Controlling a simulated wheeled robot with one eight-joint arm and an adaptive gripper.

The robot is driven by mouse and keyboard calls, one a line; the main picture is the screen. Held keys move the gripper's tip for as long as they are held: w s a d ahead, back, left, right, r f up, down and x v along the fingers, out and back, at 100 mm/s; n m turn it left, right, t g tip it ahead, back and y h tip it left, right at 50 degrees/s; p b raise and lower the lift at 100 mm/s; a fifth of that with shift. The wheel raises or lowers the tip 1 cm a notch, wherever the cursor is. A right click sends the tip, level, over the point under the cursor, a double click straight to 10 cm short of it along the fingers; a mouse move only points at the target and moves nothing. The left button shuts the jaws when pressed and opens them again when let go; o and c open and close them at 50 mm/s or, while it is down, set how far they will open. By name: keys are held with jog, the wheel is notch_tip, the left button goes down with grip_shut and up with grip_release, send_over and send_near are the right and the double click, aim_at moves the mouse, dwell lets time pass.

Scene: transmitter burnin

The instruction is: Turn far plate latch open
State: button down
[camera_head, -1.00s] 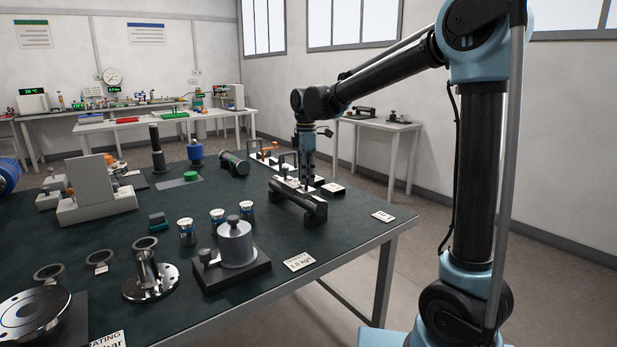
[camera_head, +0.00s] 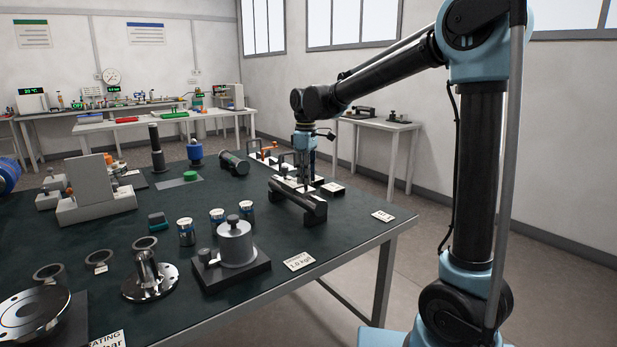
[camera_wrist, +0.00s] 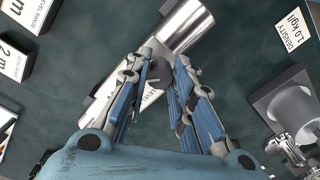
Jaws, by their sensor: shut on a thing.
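My gripper (camera_head: 304,178) reaches down over a dark, long fixture (camera_head: 299,205) near the table's far right edge. In the wrist view my gripper (camera_wrist: 165,68) has its two blue-grey fingers closed in around a small grey part between the tips, which I take to be the latch. The fingers hide most of it. A shiny silver cylinder (camera_wrist: 188,26) lies just beyond the fingertips, and a white label (camera_wrist: 152,96) shows partly between the fingers. How far the latch is turned cannot be told.
A grey weight on a black base (camera_head: 236,247) stands nearer on the dark table, with a density card (camera_head: 299,262) beside it. Several small jars (camera_head: 217,216) stand to the left. Orange-topped clamps (camera_head: 267,150) stand behind my gripper. The table's front right corner is mostly bare.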

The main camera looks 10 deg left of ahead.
jog(key=m, duration=0.5)
jog(key=shift+m, duration=0.4)
jog(key=m, duration=0.5)
jog(key=shift+m, duration=0.3)
jog(key=c, duration=1.4)
grip_release()
jog(key=shift+o, duration=0.2)
notch_tip(320, 180, up, 12)
jog(key=shift+w, duration=0.1)
